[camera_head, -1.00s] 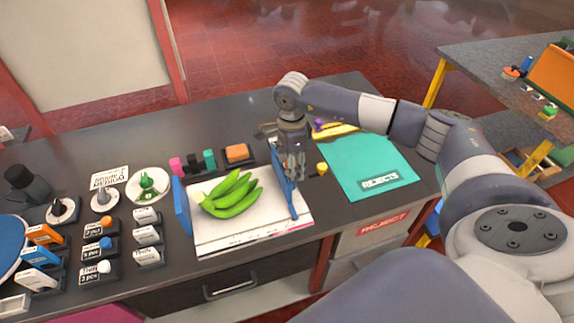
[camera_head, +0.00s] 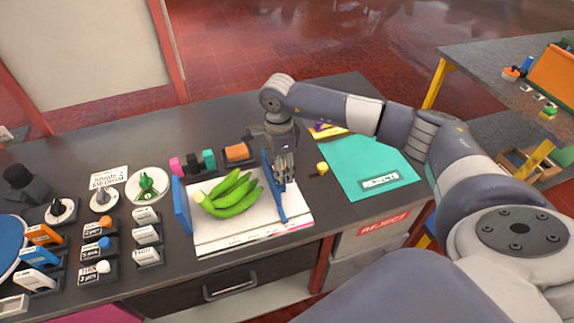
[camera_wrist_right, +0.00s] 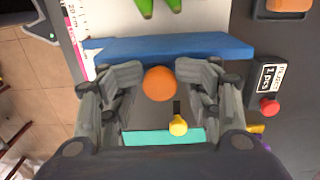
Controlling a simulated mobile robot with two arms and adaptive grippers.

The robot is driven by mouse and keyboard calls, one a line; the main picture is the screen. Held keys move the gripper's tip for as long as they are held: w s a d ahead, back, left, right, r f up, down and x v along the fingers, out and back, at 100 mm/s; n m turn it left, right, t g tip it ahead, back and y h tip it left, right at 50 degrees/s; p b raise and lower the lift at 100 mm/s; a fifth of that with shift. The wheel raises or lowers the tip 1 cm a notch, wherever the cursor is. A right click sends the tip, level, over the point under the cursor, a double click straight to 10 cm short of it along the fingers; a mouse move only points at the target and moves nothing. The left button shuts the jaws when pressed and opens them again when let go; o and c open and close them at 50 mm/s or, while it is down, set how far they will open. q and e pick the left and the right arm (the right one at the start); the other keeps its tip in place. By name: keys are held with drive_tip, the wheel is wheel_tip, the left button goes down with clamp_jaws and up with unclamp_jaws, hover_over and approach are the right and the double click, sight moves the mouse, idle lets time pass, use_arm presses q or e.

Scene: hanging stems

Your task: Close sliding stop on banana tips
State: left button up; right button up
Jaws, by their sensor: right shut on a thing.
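The green banana bunch (camera_head: 232,196) lies on a white measuring board (camera_head: 215,239). A fixed blue plate (camera_head: 181,206) stands at the board's left end. The blue sliding stop (camera_head: 272,190) stands upright to the right of the bananas, with a small gap to the tips in the head view. My right gripper (camera_head: 286,178) is at the stop's right side. In the right wrist view its fingers are closed around an orange ball knob (camera_wrist_right: 160,83) by the blue stop plate (camera_wrist_right: 170,47), and two green tips (camera_wrist_right: 160,6) show beyond the plate. My left gripper is out of view.
A teal rejects mat (camera_head: 368,166) lies to the right, with a small yellow-knobbed piece (camera_head: 322,169) beside it. An orange block on a black base (camera_head: 237,151) stands behind the board. Several labelled holders and knobs crowd the left of the counter.

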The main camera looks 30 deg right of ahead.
drive_tip(key=shift+w+a+b, duration=0.2)
drive_tip(key=shift+w+a, duration=0.05)
drive_tip(key=shift+a, duration=0.85)
drive_tip(key=shift+w+a+b, duration=0.2)
drive_tip(key=shift+a, duration=1.15)
drive_tip(key=shift+w+a, duration=0.15)
drive_tip(key=shift+a, duration=0.15)
idle(0.4)
drive_tip(key=o, duration=0.5)
drive_tip(key=shift+r, duration=0.15)
